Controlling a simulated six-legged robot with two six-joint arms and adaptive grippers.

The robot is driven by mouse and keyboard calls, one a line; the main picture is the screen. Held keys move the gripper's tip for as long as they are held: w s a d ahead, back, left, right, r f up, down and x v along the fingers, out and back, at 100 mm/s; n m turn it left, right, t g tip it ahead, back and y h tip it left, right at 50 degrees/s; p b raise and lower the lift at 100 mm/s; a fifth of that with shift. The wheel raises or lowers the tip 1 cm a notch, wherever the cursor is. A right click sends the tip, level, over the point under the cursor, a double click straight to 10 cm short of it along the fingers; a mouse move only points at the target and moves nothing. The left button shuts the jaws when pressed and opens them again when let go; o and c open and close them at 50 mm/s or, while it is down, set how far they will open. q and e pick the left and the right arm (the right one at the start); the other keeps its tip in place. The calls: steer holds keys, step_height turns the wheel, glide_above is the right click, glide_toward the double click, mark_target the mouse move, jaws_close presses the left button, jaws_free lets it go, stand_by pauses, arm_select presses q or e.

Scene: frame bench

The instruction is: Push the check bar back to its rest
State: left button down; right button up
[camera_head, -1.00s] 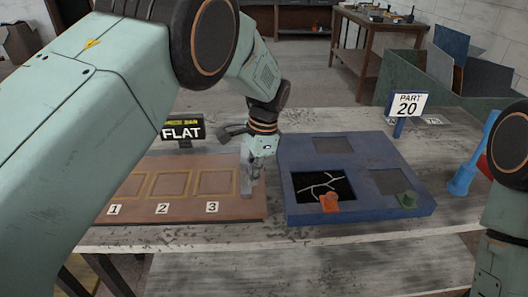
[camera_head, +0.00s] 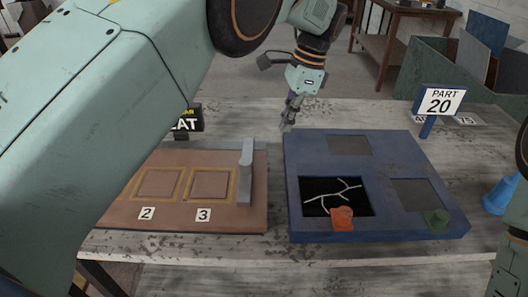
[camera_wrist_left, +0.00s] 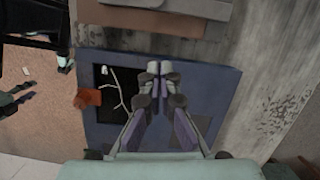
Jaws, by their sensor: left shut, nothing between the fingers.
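My left gripper (camera_head: 287,125) is shut and empty. In the head view it appears behind and to the right of the bar, apart from it, near the blue panel's back left corner. In the wrist view my left gripper (camera_wrist_left: 158,70) appears in front of the blue panel (camera_wrist_left: 215,75).
A PART 20 sign (camera_head: 440,100) stands behind. My arm partly covers the black sign (camera_head: 188,120).

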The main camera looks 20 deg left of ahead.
mark_target(246, 163)
arm_select(q)
steer(key=s+a+f, duration=0.1)
steer(key=f, duration=0.2)
steer(key=s+a+f+b, duration=0.1)
steer(key=a+f, duration=0.1)
steer(key=f, duration=0.1)
steer(key=s+a+f+b, duration=0.1)
steer(key=f, duration=0.2)
steer(key=shift+a, duration=0.15)
steer(key=shift+s+a+f, duration=0.1)
steer(key=shift+a+f, duration=0.1)
steer(key=shift+a, duration=0.4)
steer(key=shift+s+d+r, duration=0.1)
